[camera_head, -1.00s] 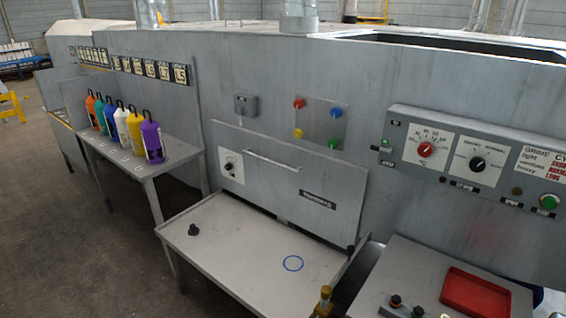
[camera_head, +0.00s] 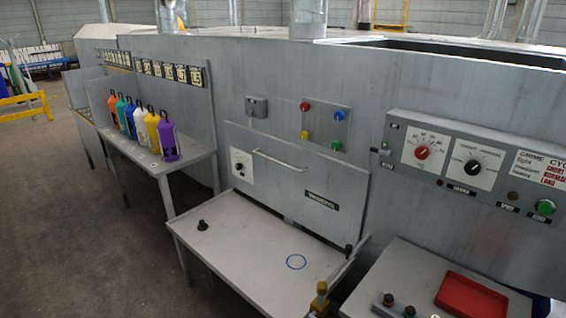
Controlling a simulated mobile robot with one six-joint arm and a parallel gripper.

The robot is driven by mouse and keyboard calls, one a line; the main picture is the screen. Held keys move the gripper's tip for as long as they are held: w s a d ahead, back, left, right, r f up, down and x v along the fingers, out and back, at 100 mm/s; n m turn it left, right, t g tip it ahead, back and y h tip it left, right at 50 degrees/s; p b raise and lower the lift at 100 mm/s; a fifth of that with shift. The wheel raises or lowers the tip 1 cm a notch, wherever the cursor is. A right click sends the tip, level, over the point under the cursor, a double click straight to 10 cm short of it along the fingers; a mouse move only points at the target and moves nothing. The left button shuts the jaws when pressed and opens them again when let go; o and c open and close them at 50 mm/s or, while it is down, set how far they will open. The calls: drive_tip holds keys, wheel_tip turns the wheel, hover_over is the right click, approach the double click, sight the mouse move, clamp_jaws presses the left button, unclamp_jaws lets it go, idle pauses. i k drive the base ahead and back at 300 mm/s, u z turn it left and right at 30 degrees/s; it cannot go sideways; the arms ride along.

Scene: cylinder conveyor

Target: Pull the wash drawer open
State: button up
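A grey panel (camera_head: 284,196) with a bar handle (camera_head: 280,165) stands upright against the big grey machine (camera_head: 370,85); it looks like the front of the wash drawer. It carries a white dial plate (camera_head: 242,163) at its left and a dark label at its lower right, too small to read. The panel sits at the back edge of a grey table, and no gap shows behind it. My gripper is not in view, and nothing is touching the handle.
Several coloured bottles (camera_head: 146,130) stand on a shelf at left. A control box (camera_head: 465,163) and red tray (camera_head: 470,296) are at right. Floor at lower left is clear.

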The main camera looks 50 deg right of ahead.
sight(327, 196)
drive_tip(key=u, duration=0.1)
drive_tip(key=i, duration=0.95)
drive_tip(key=z, duration=0.05)
